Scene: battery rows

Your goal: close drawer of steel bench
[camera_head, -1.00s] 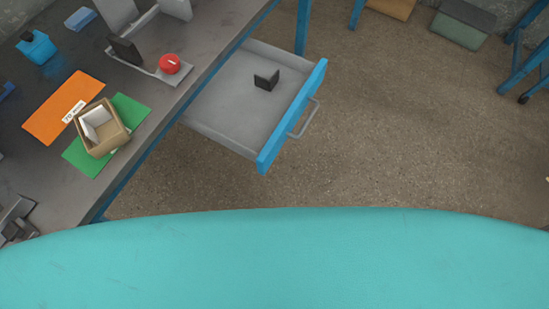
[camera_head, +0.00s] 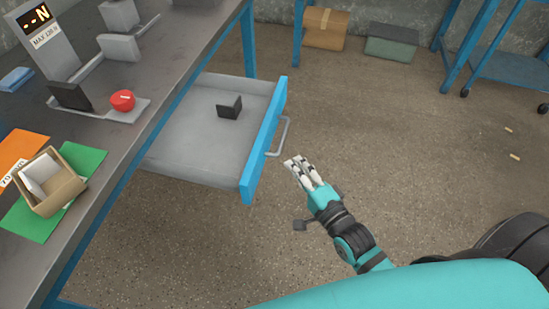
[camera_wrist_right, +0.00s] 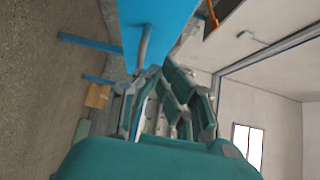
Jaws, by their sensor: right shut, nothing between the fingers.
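The steel bench (camera_head: 118,112) runs along the left in the head view. Its drawer (camera_head: 190,150) stands open, with a blue front (camera_head: 265,140) and a grey bar handle (camera_head: 281,137). A small black angled piece (camera_head: 229,107) lies in the drawer. My right gripper (camera_head: 295,164) is shut and empty, just right of the drawer front and a little apart from the handle in the head view. In the right wrist view the blue front (camera_wrist_right: 155,25) and the handle (camera_wrist_right: 146,45) show just beyond the fingers (camera_wrist_right: 165,100). Whether they touch cannot be told. My left gripper is out of view.
On the bench are a red knob (camera_head: 122,100), a display stand (camera_head: 42,40), a cardboard box (camera_head: 50,190) and a green sheet (camera_head: 32,219). A box (camera_head: 325,28) and a grey-green bin (camera_head: 392,43) stand at the back.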

